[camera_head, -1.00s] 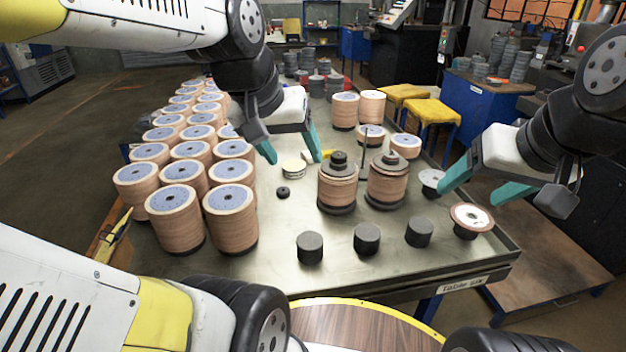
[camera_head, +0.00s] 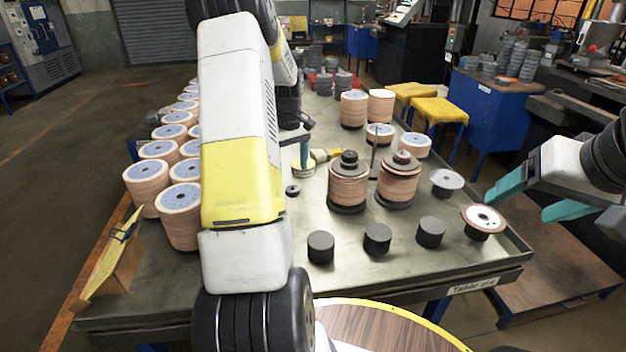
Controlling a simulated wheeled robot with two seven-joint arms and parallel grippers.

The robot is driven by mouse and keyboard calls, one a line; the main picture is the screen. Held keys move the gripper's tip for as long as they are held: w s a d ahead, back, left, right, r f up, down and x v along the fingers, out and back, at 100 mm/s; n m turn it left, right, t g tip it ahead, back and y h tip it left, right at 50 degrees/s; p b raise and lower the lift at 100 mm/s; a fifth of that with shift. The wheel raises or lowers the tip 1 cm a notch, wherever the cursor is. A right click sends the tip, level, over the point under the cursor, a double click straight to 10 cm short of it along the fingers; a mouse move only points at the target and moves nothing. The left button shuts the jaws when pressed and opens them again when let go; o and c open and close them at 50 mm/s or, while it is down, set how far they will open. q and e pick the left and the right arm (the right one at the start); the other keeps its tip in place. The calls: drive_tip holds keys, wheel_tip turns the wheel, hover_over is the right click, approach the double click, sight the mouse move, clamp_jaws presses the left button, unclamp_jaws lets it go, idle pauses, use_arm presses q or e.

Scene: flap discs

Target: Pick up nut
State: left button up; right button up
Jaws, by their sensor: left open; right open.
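A small black nut (camera_head: 292,190) lies flat on the metal table, just right of my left arm. Two flap disc stacks stand right of it, one with a dark nut-like piece (camera_head: 349,158) on top, the other with a similar top piece (camera_head: 402,157). My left gripper (camera_head: 303,160) is mostly hidden behind my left arm; one teal finger shows above and beyond the loose nut, near a pale round tin (camera_head: 303,171). It is open. My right gripper (camera_head: 517,204) is open and empty, past the table's right edge, beside a disc on a black stand (camera_head: 483,219).
Several tall flap disc stacks (camera_head: 180,208) fill the table's left side, partly covered by my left arm. Several black cylinders (camera_head: 377,238) stand along the front. A grey disc (camera_head: 447,180) sits at the right. A thin upright rod (camera_head: 374,160) stands between the two stacks.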

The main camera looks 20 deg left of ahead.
sight(293, 191)
use_arm(q)
wheel_tip(293, 191, down, 7)
drive_tip(key=shift+s+d+f, duration=0.1)
drive_tip(key=shift+s+f, duration=0.05)
drive_tip(key=shift+f, duration=0.05)
drive_tip(key=shift+c, duration=0.2)
clamp_jaws()
